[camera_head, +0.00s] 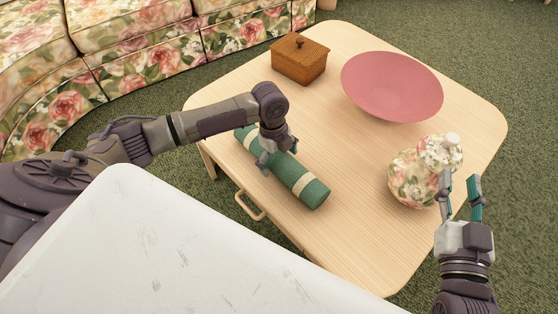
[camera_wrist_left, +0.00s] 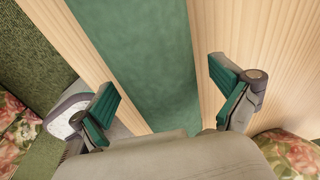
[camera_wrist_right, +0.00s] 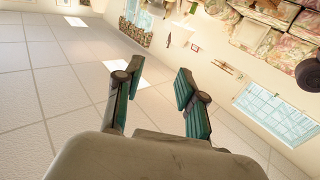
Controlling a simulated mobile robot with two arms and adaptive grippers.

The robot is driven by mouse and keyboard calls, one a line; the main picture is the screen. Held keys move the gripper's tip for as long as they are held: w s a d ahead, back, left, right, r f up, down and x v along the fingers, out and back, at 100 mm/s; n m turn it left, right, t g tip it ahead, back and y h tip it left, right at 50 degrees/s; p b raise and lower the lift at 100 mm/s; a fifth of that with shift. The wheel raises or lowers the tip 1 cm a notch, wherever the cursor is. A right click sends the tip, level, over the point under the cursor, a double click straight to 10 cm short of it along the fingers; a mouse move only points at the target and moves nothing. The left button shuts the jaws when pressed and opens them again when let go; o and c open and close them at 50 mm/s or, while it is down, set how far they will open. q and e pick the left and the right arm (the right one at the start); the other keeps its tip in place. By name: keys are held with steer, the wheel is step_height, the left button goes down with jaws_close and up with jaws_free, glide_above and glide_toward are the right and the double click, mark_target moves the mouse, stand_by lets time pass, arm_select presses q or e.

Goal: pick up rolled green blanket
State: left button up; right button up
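The rolled green blanket (camera_head: 301,183) lies on the wooden table (camera_head: 340,235), near its left edge. It has a cream band near each end. My left gripper (camera_head: 266,163) is over the middle of the blanket, pointing down. In the left wrist view its fingers (camera_wrist_left: 165,100) are open, one on each side of the green roll (camera_wrist_left: 150,55); I cannot tell whether they touch it. My right gripper (camera_head: 459,190) is open and empty, pointing up by the table's right front side. The right wrist view shows only the ceiling and walls between its fingers (camera_wrist_right: 157,90).
A floral vase (camera_head: 411,178) with a white top stands close to my right gripper. A pink bowl (camera_head: 392,88) and a lidded brown box (camera_head: 299,60) stand further back on the table. A floral sofa (camera_head: 140,40) is behind. The table between blanket and vase is clear.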

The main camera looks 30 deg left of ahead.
arm_select(q)
steer(key=c, duration=1.3)
steer(key=shift+r, duration=0.15)
